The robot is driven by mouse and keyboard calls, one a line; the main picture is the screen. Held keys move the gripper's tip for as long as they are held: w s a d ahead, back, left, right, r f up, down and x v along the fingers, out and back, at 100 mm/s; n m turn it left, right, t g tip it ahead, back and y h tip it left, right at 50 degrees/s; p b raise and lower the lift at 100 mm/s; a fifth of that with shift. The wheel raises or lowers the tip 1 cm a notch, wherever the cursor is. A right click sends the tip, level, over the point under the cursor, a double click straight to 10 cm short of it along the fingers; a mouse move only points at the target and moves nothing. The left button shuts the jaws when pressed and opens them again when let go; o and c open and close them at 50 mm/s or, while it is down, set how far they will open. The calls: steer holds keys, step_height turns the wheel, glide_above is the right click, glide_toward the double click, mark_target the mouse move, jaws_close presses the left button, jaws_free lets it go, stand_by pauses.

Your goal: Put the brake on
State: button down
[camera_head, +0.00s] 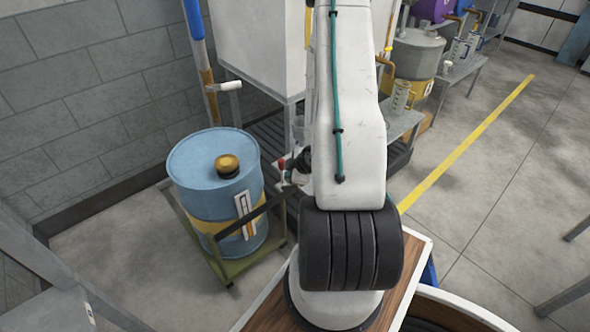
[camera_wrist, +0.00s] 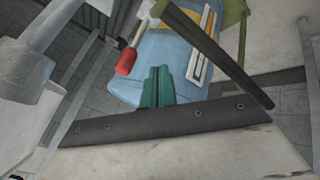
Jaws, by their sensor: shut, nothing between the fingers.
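A small lever with a red grip, which looks like the brake (camera_head: 282,164), stands at the right side of the green drum cart (camera_head: 228,268). In the wrist view the red grip (camera_wrist: 127,61) is at the upper centre, tilted, on a pale shaft. My gripper (camera_wrist: 158,72) shows as two teal fingers pressed together, empty. Its tips are just right of and below the red grip in the picture; I cannot tell if they touch. In the head view my arm hides most of the gripper. The blue drum (camera_head: 214,172) stands on the cart.
A dark cart bar (camera_wrist: 215,52) crosses the wrist view close to the fingers. A white tank (camera_head: 262,48) on a stand is behind the cart. A yellow-banded drum (camera_head: 416,62) and benches stand at the back right. Floor is clear to the right.

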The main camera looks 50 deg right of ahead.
mark_target(282, 172)
steer(key=w+d+f, duration=0.2)
steer(key=w+d, duration=0.1)
steer(key=w, duration=0.1)
steer(key=shift+w+f, duration=0.25)
